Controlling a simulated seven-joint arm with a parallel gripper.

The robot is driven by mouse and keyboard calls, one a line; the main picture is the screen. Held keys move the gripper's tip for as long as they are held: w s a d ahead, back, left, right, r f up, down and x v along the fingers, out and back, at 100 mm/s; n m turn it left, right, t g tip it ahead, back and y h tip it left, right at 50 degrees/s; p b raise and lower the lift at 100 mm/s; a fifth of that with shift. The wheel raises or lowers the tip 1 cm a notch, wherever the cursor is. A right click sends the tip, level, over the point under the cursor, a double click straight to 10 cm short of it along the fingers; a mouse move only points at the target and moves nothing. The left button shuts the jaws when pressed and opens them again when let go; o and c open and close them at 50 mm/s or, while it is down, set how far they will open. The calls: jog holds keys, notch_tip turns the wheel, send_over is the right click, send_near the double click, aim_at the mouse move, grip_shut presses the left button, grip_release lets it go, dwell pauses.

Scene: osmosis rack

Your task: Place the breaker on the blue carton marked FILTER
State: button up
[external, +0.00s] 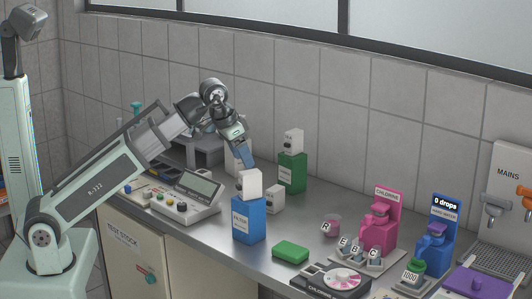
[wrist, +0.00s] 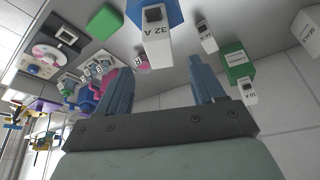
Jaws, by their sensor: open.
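A white breaker (external: 249,184) sits upright on top of the blue carton (external: 248,221). The carton's label is too small to read here. In the wrist view the breaker (wrist: 158,45), marked 32 A, shows with the blue carton (wrist: 172,12) behind it. My gripper (external: 244,160) is just above the breaker, pointing down. In the wrist view my gripper (wrist: 160,82) has its blue fingers spread wide, with nothing held between them. The breaker appears just beyond the fingertips.
A green carton (external: 292,174) with another white breaker (external: 293,142) on top stands behind to the right. A smaller white breaker (external: 275,199) stands on the counter beside the blue carton. A console (external: 187,199) is at left. A green block (external: 290,251) lies in front.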

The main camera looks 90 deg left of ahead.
jog(key=shift+v, duration=1.95)
